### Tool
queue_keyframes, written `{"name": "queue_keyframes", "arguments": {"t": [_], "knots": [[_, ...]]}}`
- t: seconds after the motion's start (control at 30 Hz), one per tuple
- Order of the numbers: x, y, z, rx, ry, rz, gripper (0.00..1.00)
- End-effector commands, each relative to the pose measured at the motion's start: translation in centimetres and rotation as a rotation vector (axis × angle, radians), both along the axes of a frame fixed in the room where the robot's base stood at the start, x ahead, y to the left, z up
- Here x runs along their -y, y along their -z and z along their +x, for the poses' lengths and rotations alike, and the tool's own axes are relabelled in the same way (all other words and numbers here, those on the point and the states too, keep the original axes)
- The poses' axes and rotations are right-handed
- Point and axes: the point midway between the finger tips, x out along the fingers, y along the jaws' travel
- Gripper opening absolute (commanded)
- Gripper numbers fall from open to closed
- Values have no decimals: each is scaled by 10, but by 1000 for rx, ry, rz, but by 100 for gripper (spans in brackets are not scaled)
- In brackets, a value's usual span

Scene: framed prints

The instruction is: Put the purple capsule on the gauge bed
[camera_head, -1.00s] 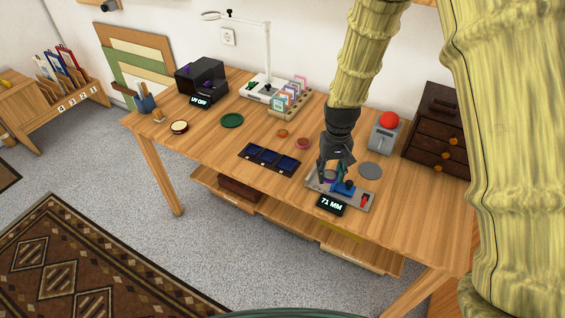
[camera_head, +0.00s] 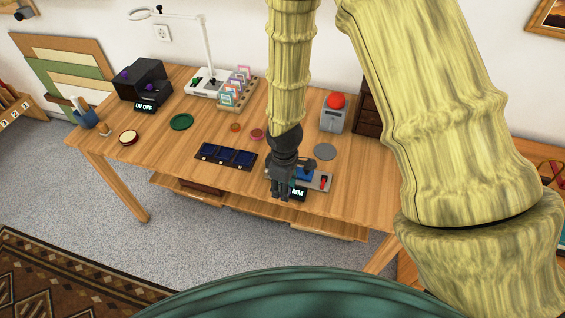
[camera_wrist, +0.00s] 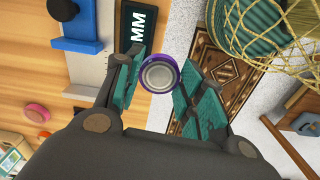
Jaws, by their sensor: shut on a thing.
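The purple capsule (camera_wrist: 159,74) shows in the wrist view as a round purple rim with a silvery end, between my two teal-padded fingers. My gripper (camera_head: 280,196) is shut on it, pointing down at the table's front edge. In the head view the capsule is hidden by the gripper. The gauge, a grey bed (camera_head: 314,182) with a blue block (camera_head: 305,174) and a red part (camera_head: 324,181), lies just behind and right of my gripper, which covers its left end. In the wrist view the grey bed (camera_wrist: 91,68) is left of the capsule, and the capsule appears clear of it.
The gauge's display (camera_head: 298,192) is partly covered by my gripper. A dark three-part tray (camera_head: 227,156) lies to the left. A grey disc (camera_head: 325,151) and a red-button box (camera_head: 334,112) stand behind. The floor and rug (camera_wrist: 216,66) show beyond the edge.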

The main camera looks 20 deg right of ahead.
Motion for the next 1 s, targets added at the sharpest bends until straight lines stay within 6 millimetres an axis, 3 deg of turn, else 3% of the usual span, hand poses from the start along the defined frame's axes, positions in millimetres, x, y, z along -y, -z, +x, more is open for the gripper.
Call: {"name": "queue_keyframes", "arguments": {"t": [0.5, 0.8, 1.0], "knots": [[27, 7, 95, 0, 5, 0, 16], [33, 9, 116, 1, 5, -1, 16], [32, 29, 114, -3, 3, -2, 16]]}}
